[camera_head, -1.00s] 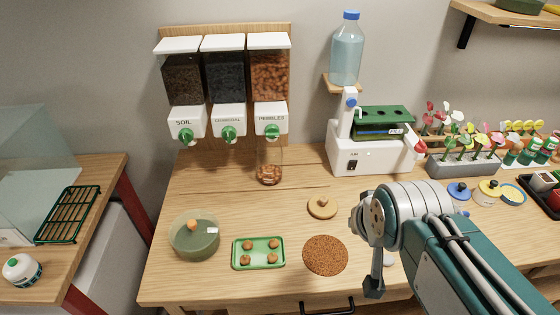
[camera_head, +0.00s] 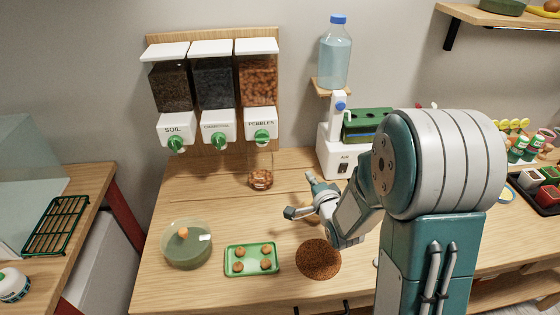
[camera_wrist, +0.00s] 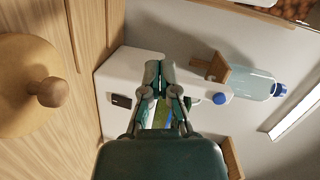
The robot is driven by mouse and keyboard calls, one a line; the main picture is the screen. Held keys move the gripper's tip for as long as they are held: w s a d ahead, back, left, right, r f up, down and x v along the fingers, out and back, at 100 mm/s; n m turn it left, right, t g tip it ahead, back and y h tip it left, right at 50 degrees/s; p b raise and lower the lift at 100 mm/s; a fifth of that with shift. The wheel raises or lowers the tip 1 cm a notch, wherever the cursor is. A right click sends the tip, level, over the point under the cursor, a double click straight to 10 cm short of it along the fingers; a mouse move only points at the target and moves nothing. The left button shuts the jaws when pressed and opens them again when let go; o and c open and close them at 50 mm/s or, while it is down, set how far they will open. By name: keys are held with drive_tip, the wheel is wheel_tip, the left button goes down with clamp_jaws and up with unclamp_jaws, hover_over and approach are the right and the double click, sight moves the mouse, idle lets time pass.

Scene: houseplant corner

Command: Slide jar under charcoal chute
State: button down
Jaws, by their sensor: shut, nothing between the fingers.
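The clear glass jar (camera_head: 262,179) stands under the pebbles chute (camera_head: 262,137), with brown pebbles in its bottom. The charcoal chute (camera_head: 219,140) with its green knob is just left of it, and the table below that chute is bare. My gripper (camera_head: 300,195) is over the table, to the right of and nearer than the jar, not touching it. In the wrist view my gripper (camera_wrist: 159,68) is shut and empty. The jar is not clearly visible in the wrist view.
A round wooden lid with a knob (camera_wrist: 30,85) lies close by my gripper. A cork mat (camera_head: 318,260), green tray (camera_head: 251,273) and green bowl (camera_head: 186,258) are in front. The white machine (camera_head: 330,160) with a water bottle (camera_head: 336,55) stands behind right. The soil chute (camera_head: 176,142) is far left.

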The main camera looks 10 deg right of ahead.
sight(260, 168)
drive_tip(key=shift+a+f+m+t+y, duration=0.25)
drive_tip(key=shift+f+m+t+y, duration=0.15)
drive_tip(key=shift+f+m+t, duration=0.45)
drive_tip(key=shift+f, duration=0.15)
drive_tip(key=w+a, duration=0.6)
drive_tip(key=w, duration=0.3)
drive_tip(key=shift+w+a, duration=0.25)
drive_tip(key=shift+w, duration=0.05)
drive_tip(key=a, duration=1.1)
drive_tip(key=shift+w+d, duration=0.1)
